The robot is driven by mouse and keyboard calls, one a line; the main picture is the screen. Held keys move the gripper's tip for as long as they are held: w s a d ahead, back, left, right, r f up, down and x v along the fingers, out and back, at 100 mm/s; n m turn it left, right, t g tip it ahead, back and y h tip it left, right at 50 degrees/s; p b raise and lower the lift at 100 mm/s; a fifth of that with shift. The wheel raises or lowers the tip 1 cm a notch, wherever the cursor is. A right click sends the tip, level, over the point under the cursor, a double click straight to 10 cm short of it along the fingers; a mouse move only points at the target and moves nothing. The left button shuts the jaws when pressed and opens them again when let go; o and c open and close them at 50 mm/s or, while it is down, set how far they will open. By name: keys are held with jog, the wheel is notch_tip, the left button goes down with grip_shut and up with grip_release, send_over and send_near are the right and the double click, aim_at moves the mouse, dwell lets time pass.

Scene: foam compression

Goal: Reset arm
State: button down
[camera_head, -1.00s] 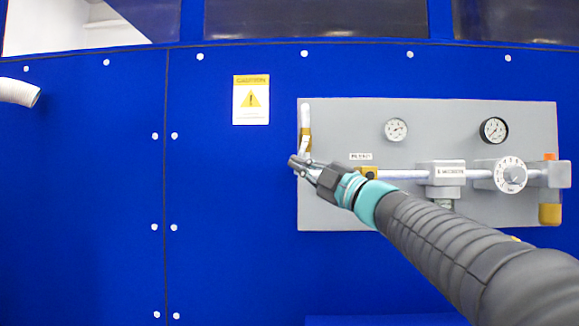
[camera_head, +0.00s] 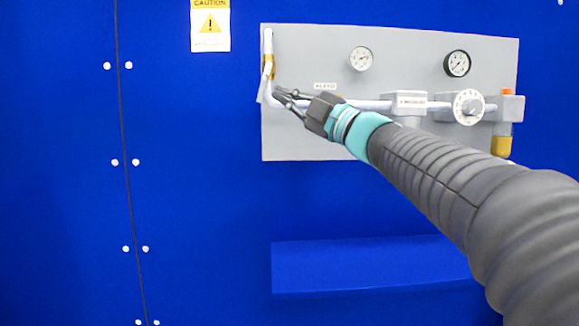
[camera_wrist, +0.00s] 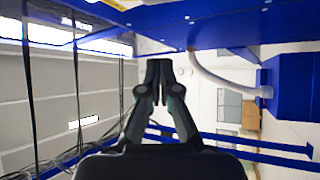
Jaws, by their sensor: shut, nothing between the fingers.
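My gripper (camera_head: 284,98) reaches in from the lower right in the head view, in front of the left end of the grey valve panel (camera_head: 300,140). It looks shut and empty. In the wrist view my gripper (camera_wrist: 159,82) shows with its dark fingers together and nothing between them. The head view does not show clearly whether it touches the panel. The arm hides part of the panel's lower right and the pipe behind it.
The panel carries two gauges (camera_head: 360,58), a dial (camera_head: 468,107) and a white pipe on a blue wall (camera_head: 60,200). A caution sign (camera_head: 210,25) is at upper left. A blue ledge (camera_head: 350,265) juts out below. A curved white pipe (camera_wrist: 215,82) shows in the wrist view.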

jog(key=w+d+f+m+t+h, duration=0.6)
jog(key=w+d+f+m+h, duration=0.25)
jog(key=d+m+h, duration=0.35)
jog(key=s+d+f+m+g+h, duration=0.2)
jog(key=d+f+m+h, duration=0.15)
jog(key=f, duration=0.35)
jog(key=s+d+f+m+g+h, duration=0.2)
jog(key=s+f+m+h, duration=0.15)
jog(key=f, duration=0.35)
jog(key=s+d+f+m+g+h, duration=0.1)
jog(key=s+f+m+g, duration=0.15)
jog(key=s+f, duration=0.5)
jog(key=s+d+f+m+g, duration=0.2)
jog(key=s+f+g, duration=0.2)
jog(key=s+f, duration=0.35)
jog(key=s+a+f+m+g+y, duration=0.1)
jog(key=s+f, duration=0.3)
jog(key=s, duration=0.4)
jog(key=s+a+f+g, duration=0.2)
jog(key=s+f, duration=0.2)
jog(key=s, duration=0.4)
jog(key=shift+s+a+f+m+y, duration=0.25)
jog(key=shift+s+f+m+y, duration=0.1)
jog(key=shift+y, duration=0.05)
jog(key=shift+s, duration=0.1)
